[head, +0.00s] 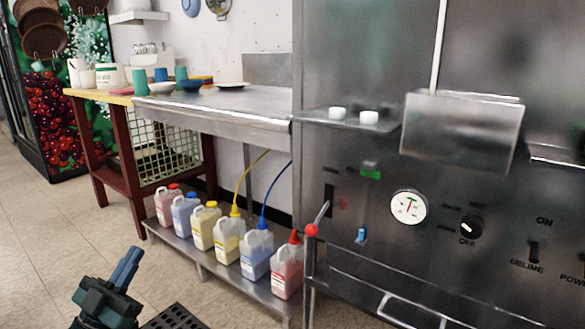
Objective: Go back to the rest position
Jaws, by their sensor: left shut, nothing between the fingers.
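My left gripper (126,268) shows at the bottom left of the head view, low over the tiled floor. Its dark fingers are together, pointing up and to the right, with nothing between them. It is apart from the jugs and the steel shelf. My right gripper is not in the view.
A steel dishwasher (350,200) with dials fills the right side; a red-knobbed lever (311,230) sticks out from it. Several chemical jugs (257,255) stand on a low shelf (213,262) beneath a steel counter (225,108). Dishes crowd the counter's left end. The left floor (50,230) is clear.

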